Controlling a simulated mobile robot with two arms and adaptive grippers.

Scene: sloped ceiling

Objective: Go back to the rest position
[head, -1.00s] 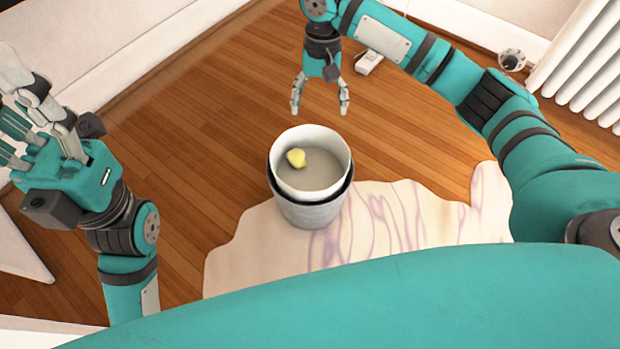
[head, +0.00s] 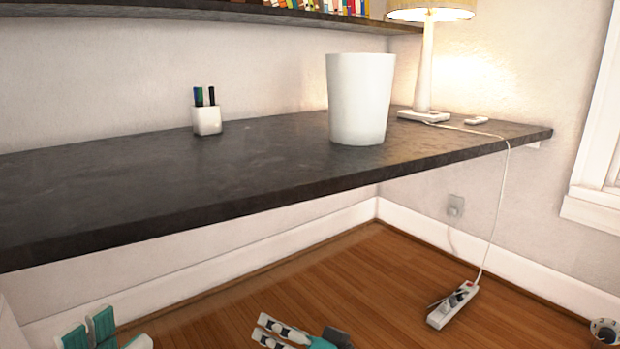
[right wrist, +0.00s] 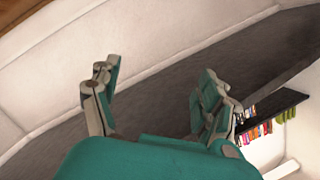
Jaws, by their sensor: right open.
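The fingers of my left gripper (head: 98,332) show at the bottom left edge of the head view; too little of it is in the picture to tell how far apart they are. My right gripper (head: 270,332) shows at the bottom middle of the head view, low over the wooden floor. In the right wrist view its two fingers (right wrist: 160,82) are spread apart with nothing between them. The rest of both arms is out of view.
A dark shelf desk (head: 150,178) spans the head view, above both grippers in the picture. It holds a white bin (head: 361,100), a pen cup (head: 207,118) and a lamp (head: 427,65). A power strip (head: 452,305) lies on the floor at right.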

